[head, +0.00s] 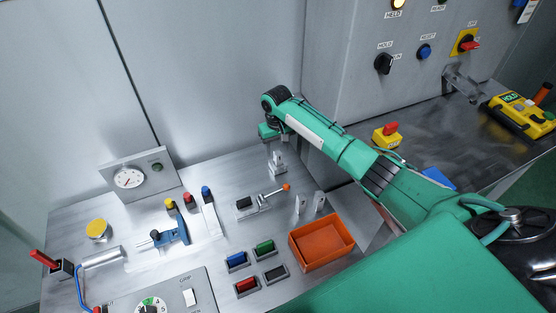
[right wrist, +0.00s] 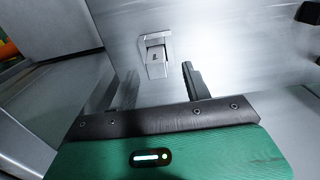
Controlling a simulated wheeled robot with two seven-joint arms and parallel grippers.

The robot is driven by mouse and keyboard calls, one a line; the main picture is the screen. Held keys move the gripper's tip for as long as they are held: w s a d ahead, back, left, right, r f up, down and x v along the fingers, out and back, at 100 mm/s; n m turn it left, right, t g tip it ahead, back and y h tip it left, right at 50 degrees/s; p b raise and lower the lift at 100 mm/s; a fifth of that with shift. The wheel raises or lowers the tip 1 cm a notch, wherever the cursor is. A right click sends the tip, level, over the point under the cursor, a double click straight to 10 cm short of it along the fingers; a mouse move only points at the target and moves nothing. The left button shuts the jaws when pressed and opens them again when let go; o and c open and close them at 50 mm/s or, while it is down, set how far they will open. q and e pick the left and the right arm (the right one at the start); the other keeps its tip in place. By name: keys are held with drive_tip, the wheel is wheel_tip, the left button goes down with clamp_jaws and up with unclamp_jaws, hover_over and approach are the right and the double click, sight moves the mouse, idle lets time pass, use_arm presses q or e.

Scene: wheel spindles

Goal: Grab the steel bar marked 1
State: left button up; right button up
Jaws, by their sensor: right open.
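A small upright steel bar (right wrist: 156,60) stands in a light bracket in the right wrist view, with a small dark mark on its face that is too small to read. In the head view the steel piece (head: 278,167) shows at the back of the bench, partly hidden by my gripper. My right gripper (head: 274,149) is just above it, fingers pointing down. In the right wrist view the gripper (right wrist: 159,72) is open, with the bar just beyond and between its fingertips; I see no contact. My left gripper is not in view.
An orange bin (head: 321,244) and a toggle clamp (head: 262,200) stand in front of the bar. Blue, green, red and black blocks (head: 256,266) lie in the middle. A gauge panel (head: 138,175) stands at left. A grey cabinet wall (head: 370,80) rises close behind my right arm.

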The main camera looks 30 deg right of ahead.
sight(278, 152)
drive_tip(key=f, duration=0.4)
drive_tip(key=shift+w+d+f+p, duration=0.1)
drive_tip(key=shift+d+f+p, duration=0.1)
drive_tip(key=shift+d+p, duration=0.1)
drive_tip(key=shift+c, duration=0.2)
clamp_jaws()
drive_tip(key=shift+r, duration=0.15)
